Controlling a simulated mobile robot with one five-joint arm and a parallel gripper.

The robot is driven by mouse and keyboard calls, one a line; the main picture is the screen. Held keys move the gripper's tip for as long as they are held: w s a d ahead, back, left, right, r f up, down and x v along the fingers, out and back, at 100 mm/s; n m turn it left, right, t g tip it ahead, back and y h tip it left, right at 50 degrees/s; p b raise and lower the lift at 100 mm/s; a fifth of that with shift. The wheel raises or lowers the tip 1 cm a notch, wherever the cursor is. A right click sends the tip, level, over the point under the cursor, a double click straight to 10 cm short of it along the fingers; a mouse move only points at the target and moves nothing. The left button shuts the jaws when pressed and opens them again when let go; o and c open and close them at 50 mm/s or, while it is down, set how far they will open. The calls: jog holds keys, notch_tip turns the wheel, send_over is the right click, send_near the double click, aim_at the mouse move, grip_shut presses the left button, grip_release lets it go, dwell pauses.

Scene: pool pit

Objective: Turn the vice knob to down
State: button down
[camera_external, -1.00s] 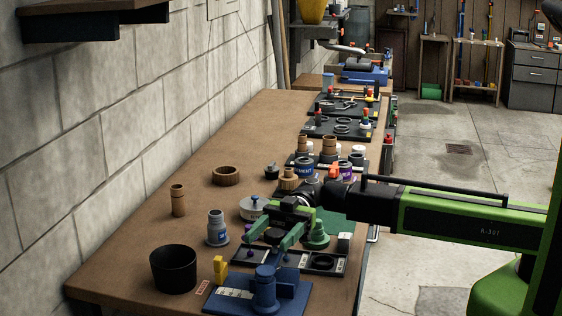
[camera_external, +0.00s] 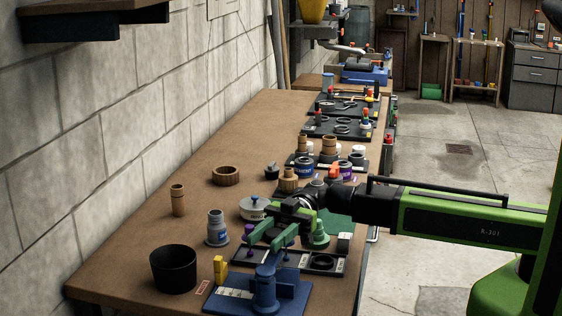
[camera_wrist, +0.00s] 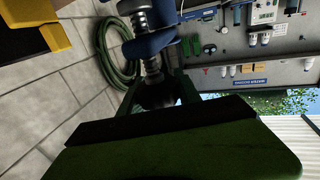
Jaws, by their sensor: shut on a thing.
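The blue vice (camera_external: 264,290) stands on its plate at the near end of the bench. In the wrist view its blue body (camera_wrist: 150,44) and a metal screw show at the upper middle. A dark rounded knob (camera_wrist: 158,97) sits at the screw's end, between my green fingers. My gripper (camera_external: 266,243) is just above and behind the vice in the external view, and is shut on the knob; it also shows in the wrist view (camera_wrist: 160,92). The knob is hidden in the external view, and its turn position cannot be told.
A black cup (camera_external: 173,270) and a yellow piece (camera_external: 220,268) stand left of the vice.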

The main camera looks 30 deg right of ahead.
jog(key=m+t+y, duration=0.1)
jog(key=m+t, duration=0.1)
jog(key=t, duration=0.1)
jog(key=shift+w+a+m+t+y, duration=0.1)
jog(key=shift+w+m+t+y, duration=0.15)
jog(key=shift+m+t, duration=0.3)
jog(key=shift+w+a+m+t+y, duration=0.1)
jog(key=shift+w+m+t+y, duration=0.2)
jog(key=shift+t, duration=0.45)
jog(key=c, duration=0.8)
grip_release()
jog(key=shift+c, duration=0.2)
